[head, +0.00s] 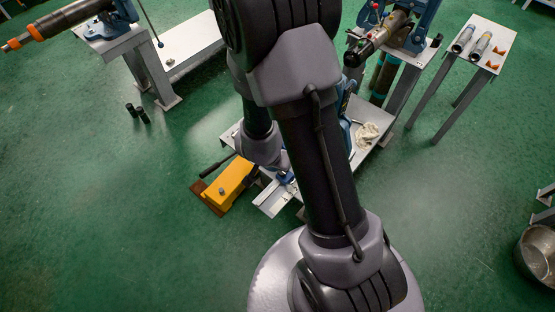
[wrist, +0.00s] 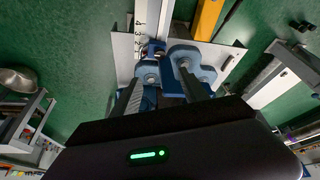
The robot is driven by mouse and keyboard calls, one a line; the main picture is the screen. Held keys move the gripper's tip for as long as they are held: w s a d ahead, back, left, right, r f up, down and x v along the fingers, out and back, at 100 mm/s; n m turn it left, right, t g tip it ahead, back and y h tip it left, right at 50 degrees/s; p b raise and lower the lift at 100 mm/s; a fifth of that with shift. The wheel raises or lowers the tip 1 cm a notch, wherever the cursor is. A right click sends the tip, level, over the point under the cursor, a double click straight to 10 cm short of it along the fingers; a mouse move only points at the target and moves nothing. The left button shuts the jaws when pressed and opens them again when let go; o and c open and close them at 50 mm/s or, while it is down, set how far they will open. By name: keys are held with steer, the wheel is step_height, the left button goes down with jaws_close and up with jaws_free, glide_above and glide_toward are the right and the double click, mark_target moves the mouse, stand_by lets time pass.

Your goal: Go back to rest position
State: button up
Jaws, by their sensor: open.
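My arm fills the middle of the head view, and my gripper is hidden behind it there. In the wrist view my gripper (wrist: 160,80) shows as two separated fingers reaching up from its dark body. It is open, and I see nothing held between the fingers. A blue vise (wrist: 207,68) lies beyond the fingertips on a pale metal bench. I cannot tell whether the fingers touch it. In the head view the bench (head: 374,154) is partly covered by my arm.
A yellow tool (head: 229,184) lies on the left by the bench. A blue vise (head: 425,15) with a pipe stands behind right. A small table (head: 483,28) holds two metal cylinders. A metal bucket (head: 538,255) is at the right edge.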

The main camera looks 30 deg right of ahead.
steer(key=shift+r, duration=0.1)
stand_by(0.3)
steer(key=w+a+r+n+t+y+b, duration=0.2)
steer(key=w+a+r+t+y+b, duration=0.15)
steer(key=a+r+b, duration=0.5)
steer(key=s+a+r+n+y+b, duration=0.1)
steer(key=s+r+b, duration=0.2)
steer(key=s, duration=0.5)
steer(key=s+a+r+n+y+b, duration=0.1)
steer(key=s+a+r+n+b, duration=0.1)
steer(key=s, duration=0.6)
steer(key=shift+s+a+r+g+b, duration=0.2)
steer(key=shift+s+r+g+b, duration=0.15)
steer(key=shift+r+b, duration=0.45)
steer(key=shift+f, duration=0.2)
